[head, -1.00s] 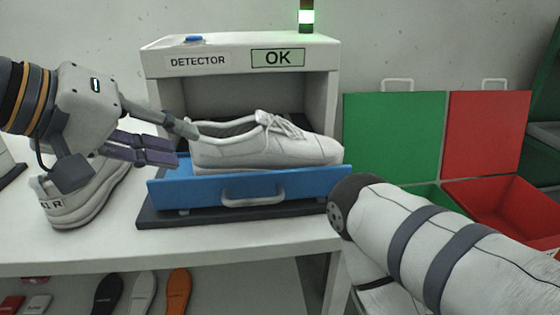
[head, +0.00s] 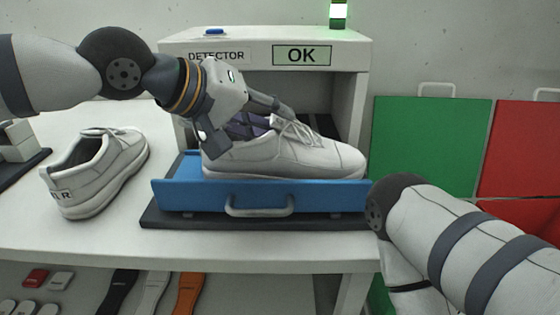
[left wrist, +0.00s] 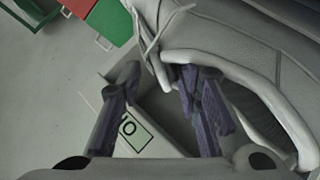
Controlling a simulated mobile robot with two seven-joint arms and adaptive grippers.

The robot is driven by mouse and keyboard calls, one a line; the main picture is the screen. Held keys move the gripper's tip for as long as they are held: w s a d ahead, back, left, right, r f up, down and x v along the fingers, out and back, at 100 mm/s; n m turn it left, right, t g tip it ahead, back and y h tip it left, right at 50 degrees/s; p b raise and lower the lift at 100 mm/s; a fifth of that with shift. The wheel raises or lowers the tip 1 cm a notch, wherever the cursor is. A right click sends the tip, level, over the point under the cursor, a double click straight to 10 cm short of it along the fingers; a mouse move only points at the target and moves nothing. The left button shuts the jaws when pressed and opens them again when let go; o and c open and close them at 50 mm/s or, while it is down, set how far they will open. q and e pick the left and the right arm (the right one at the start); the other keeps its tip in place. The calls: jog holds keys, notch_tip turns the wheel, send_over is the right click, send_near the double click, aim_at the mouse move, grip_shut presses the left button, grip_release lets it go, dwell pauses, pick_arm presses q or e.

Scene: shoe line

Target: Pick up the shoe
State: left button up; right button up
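A white laced shoe (head: 290,157) sits in the blue drawer (head: 180,197) of the detector, toe to the right. My left gripper (head: 262,122) is over the shoe's opening, partly hiding the heel and collar. In the left wrist view its two purple fingers (left wrist: 160,90) are spread apart. One finger overlaps the shoe's collar (left wrist: 282,115) and the other is beside the shoe, with a gap between them. I cannot tell whether the fingers touch the shoe. My right arm shows at the right, but its gripper is out of view.
The detector (head: 265,50) shows "OK" and has a green lamp (head: 338,16) on top. Another white shoe (head: 95,172) stands on the table (head: 100,236) at left. Green (head: 430,145) and red (head: 520,150) panels stand at right. Insoles lie below the table.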

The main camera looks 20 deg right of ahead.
pick_arm(q)
jog(key=shift+w+d+f, duration=0.1)
jog(key=shift+d+f, duration=0.05)
jog(key=shift+d, duration=0.1)
grip_shut()
